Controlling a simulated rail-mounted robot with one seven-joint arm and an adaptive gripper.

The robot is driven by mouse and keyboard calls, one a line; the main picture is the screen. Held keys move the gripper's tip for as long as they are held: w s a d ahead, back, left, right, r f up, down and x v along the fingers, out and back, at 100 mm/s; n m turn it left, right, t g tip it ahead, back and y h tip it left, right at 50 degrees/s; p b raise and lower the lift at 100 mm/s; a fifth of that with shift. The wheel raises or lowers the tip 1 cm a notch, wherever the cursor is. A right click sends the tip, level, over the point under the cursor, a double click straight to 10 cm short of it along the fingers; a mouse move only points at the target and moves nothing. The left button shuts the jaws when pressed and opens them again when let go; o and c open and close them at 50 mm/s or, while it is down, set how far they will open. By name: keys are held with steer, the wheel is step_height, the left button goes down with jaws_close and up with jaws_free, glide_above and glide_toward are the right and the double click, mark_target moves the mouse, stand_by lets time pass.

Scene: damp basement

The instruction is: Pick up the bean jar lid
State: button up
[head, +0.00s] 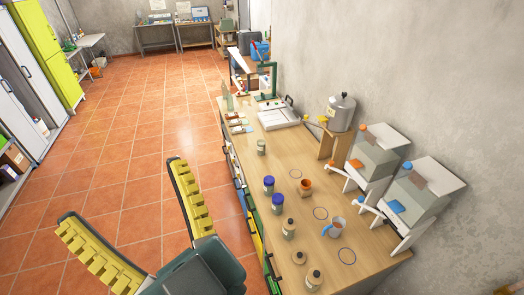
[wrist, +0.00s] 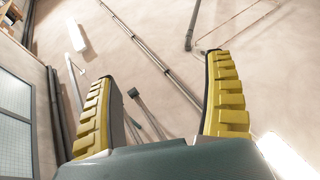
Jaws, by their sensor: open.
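In the wrist view the gripper (wrist: 160,68) faces the wall and ceiling pipes; no jar or lid shows there.
The bench (head: 350,275) also bears two blue-lidded jars (head: 269,185) (head: 278,204), a brown pot (head: 305,188), a mug (head: 335,228) and thin dark rings (head: 347,256). Two dispensers (head: 375,155) (head: 415,195) stand along the wall. The tiled floor (head: 125,140) is clear.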

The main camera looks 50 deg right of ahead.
steer(key=c, duration=0.5)
